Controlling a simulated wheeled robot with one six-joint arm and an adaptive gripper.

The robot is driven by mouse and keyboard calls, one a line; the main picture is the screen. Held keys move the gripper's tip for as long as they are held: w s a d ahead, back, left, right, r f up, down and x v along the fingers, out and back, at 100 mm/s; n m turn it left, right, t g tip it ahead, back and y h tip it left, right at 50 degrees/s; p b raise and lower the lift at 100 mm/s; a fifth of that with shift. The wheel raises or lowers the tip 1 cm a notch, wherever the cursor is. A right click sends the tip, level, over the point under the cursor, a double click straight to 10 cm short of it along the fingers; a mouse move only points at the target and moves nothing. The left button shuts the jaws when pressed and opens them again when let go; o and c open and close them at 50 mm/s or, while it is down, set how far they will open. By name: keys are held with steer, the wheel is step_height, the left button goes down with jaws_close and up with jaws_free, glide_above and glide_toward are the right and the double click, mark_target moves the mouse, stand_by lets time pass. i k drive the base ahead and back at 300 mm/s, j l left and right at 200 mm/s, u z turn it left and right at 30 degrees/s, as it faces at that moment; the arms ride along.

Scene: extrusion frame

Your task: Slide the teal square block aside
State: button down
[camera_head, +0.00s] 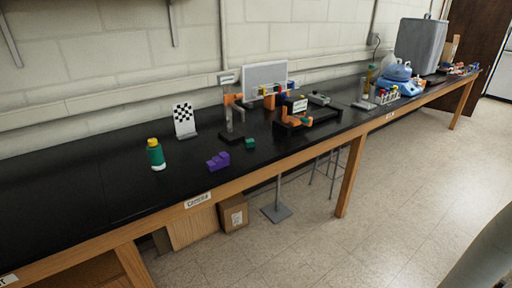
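A small teal block (250,143) sits on the black bench top, near the middle of the bench. It stands just right of a dark flat base (231,138) with an upright post. A purple stepped block (218,162) lies to its left and nearer the front edge. The teal block looks uncovered from this side, with clear bench in front of it. My gripper is not in view.
A green bottle with a yellow cap (155,154) and a checkered board (184,119) stand to the left. A black frame with orange parts (306,117) stands to the right. The bench's wooden front edge (230,184) runs below. The far left bench top is clear.

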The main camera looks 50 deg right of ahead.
mark_target(251, 143)
steer(key=i+l, duration=0.1)
steer(key=l, duration=0.85)
steer(key=i+l+u, duration=0.1)
steer(key=l, duration=0.9)
steer(key=i+l, duration=0.1)
steer(key=l, duration=0.85)
